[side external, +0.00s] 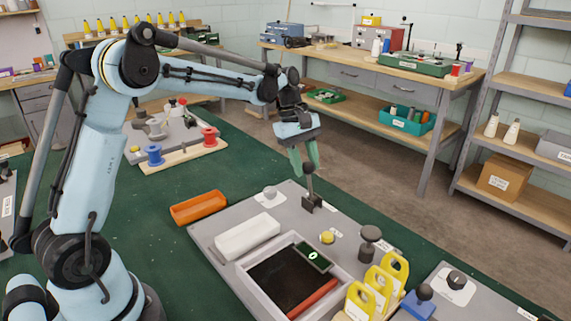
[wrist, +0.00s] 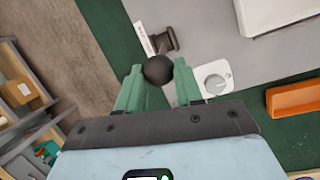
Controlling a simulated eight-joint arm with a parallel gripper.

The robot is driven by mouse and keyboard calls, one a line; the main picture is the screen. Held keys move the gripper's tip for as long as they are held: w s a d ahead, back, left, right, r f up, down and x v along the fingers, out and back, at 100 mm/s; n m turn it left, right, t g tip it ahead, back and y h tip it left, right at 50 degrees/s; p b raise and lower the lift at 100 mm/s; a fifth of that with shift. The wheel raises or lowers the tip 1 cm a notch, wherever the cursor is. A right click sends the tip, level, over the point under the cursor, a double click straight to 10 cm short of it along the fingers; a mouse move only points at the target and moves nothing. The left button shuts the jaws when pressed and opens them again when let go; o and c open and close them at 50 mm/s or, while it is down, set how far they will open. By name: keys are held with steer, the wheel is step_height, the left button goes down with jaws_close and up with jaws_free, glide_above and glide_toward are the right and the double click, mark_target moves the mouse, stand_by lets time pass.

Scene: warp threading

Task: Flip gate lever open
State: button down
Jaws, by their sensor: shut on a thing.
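The lever (side external: 310,186) has a round black knob and a dark base block near the back corner of the grey panel (side external: 215,240). It stands close to upright in the side view. My gripper (side external: 305,168) has green fingers and points down onto the lever from above. In the wrist view, my gripper (wrist: 158,80) is shut on the black knob (wrist: 158,69), with one finger on each side. The lever's base (wrist: 163,41) shows beyond the knob, beside a white label. The knob hides part of the lever's stem in the wrist view.
A white dial (side external: 269,194) sits left of the lever, and a yellow button (side external: 327,237) and a dark knob (side external: 370,236) sit in front. A white block (side external: 247,236), a framed dark tray (side external: 240,268) and yellow tags (side external: 372,291) are nearby. An orange tray (side external: 199,208) lies on the green mat.

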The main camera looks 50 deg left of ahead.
steer(key=shift+s+a+f, duration=0.1)
steer(key=shift+a+f, duration=0.2)
steer(key=shift+a, duration=0.3)
steer(key=shift+s+a+f, duration=0.1)
steer(key=shift+a+f, duration=0.15)
steer(key=shift+a, duration=0.3)
steer(key=shift+a+f, duration=0.3)
steer(key=shift+a, duration=0.3)
steer(key=c, duration=0.8)
jaws_free()
steer(key=shift+w, duration=0.1)
steer(key=shift+o, duration=0.2)
steer(key=v, duration=1.2)
